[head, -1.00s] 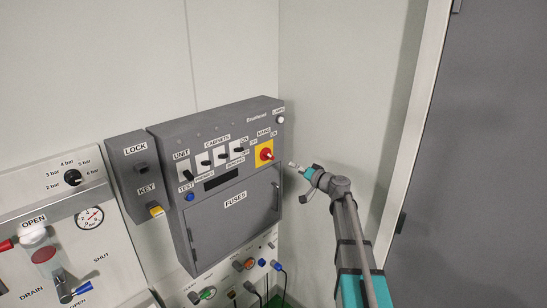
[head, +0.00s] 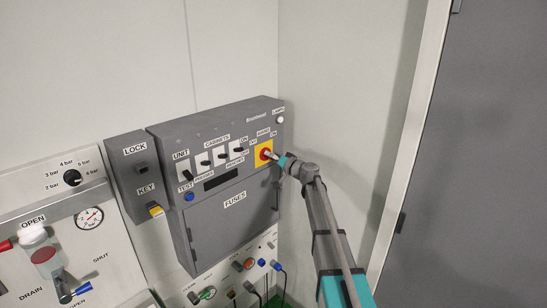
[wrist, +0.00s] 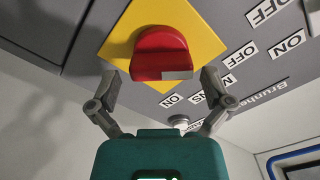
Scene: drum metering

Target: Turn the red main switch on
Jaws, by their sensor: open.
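The red main switch (head: 264,154) is a red rotary knob on a yellow square plate, at the right end of the grey switch panel. In the wrist view the red knob (wrist: 160,53) and its yellow plate (wrist: 196,22) fill the upper middle. My gripper (wrist: 160,84) is open, with one finger on each side of the knob's near end. I cannot tell whether the fingers touch it. In the head view my gripper (head: 275,157) is at the switch, partly covering its right side.
The grey panel (head: 215,136) carries white-plated toggle switches to the left and a FUSES door (head: 235,212) below. A lock box (head: 138,170) and a gauge panel (head: 75,230) stand further left. Cables hang below. A bare wall and a grey door (head: 480,160) are on the right.

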